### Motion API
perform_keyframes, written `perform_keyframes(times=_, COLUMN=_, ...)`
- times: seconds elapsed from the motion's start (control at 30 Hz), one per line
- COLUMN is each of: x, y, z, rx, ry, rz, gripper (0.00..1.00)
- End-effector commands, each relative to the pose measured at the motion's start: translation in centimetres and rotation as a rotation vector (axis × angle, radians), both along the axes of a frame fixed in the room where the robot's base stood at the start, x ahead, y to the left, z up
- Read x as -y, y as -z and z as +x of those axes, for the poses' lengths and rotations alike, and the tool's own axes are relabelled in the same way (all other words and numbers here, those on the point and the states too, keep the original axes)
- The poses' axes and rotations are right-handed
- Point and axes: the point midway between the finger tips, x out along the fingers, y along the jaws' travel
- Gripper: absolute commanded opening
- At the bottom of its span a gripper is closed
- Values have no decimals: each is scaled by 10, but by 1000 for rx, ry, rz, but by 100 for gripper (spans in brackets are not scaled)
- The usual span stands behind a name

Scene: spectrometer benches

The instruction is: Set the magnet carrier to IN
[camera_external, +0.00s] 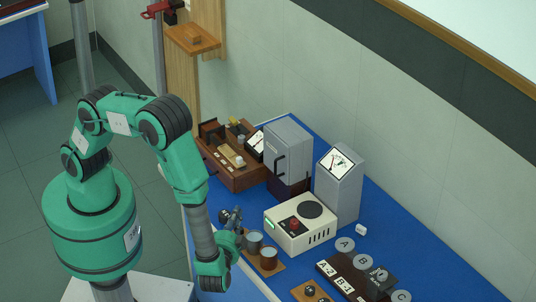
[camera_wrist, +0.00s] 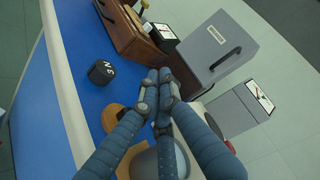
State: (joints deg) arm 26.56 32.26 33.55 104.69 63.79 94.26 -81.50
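I cannot tell for sure which thing is the magnet carrier, and no IN mark is readable. A small black block with white letters, seemingly N and S, (camera_wrist: 101,72) lies on the blue bench left of my fingers; it shows as a dark lump in the external view (camera_external: 223,215). A brown wooden box with a black handle and small fittings (camera_external: 240,178) stands at the bench's far left; its side shows in the wrist view (camera_wrist: 125,32). My gripper (camera_external: 238,212) is over the bench, fingertips together and nothing visible between them (camera_wrist: 159,76).
Two grey-topped cylinders (camera_external: 268,258) stand on a wooden base beside my gripper. Behind are a grey cabinet with a black handle (camera_external: 290,142), a grey meter (camera_external: 338,190) and a cream unit with a red knob (camera_external: 301,236). Some blue bench around the black block is clear.

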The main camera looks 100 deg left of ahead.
Motion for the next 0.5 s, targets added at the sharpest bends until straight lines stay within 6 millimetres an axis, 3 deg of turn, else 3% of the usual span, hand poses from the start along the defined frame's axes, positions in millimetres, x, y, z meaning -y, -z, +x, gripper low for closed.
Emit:
perform_keyframes(times=0.27, x=-22, y=0, z=0, rx=-1, ry=-2, rz=-1, gripper=0)
perform_keyframes(times=0.5, x=-55, y=0, z=-1, rx=-1, ry=-4, rz=0, gripper=0)
